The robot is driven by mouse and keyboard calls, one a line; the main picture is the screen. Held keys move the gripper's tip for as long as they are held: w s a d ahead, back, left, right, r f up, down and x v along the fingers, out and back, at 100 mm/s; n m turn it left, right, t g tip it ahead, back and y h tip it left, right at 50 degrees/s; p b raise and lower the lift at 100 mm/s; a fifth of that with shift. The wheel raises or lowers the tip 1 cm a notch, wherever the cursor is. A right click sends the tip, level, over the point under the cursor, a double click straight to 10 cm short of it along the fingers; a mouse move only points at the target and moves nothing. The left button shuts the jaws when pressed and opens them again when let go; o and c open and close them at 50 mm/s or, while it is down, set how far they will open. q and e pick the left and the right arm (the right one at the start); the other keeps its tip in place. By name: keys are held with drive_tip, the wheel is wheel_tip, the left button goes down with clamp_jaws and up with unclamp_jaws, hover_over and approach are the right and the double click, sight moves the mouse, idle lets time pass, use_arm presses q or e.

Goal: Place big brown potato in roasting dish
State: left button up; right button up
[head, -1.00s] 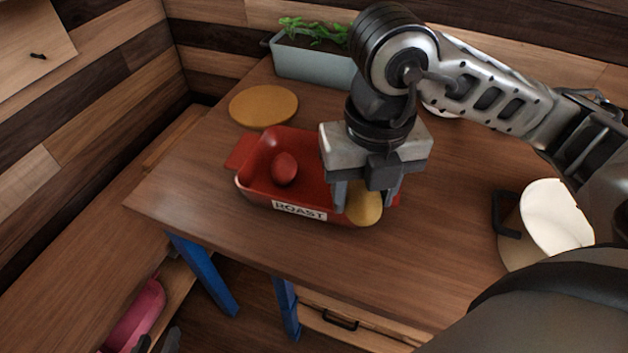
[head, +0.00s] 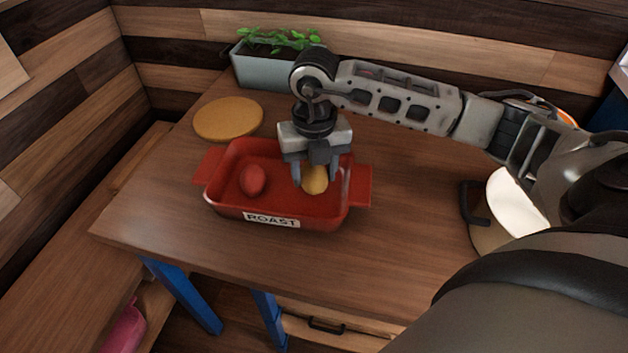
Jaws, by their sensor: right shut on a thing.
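The red roasting dish (head: 285,204), labelled ROAST, stands on the wooden table. A red potato-like item (head: 252,180) lies in its left half. My right gripper (head: 313,183) is over the right half of the dish, pointing down, shut on a yellow-brown potato (head: 315,180). The potato is within the dish's outline; I cannot tell whether it touches the dish floor. The fingers hide part of the potato. My left gripper is not in view.
A round tan board (head: 228,118) lies behind the dish at left. A planter with green leaves (head: 270,70) stands at the back. A cream pot with a dark handle (head: 507,212) stands at right. The table's front is clear.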

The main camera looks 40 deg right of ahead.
sight(314, 183)
drive_tip(key=shift+f, duration=1.65)
drive_tip(key=shift+f, duration=0.2)
drive_tip(key=o, duration=1)
drive_tip(key=shift+o, duration=0.2)
wheel_tip(314, 183, up, 12)
drive_tip(key=shift+r, duration=0.25)
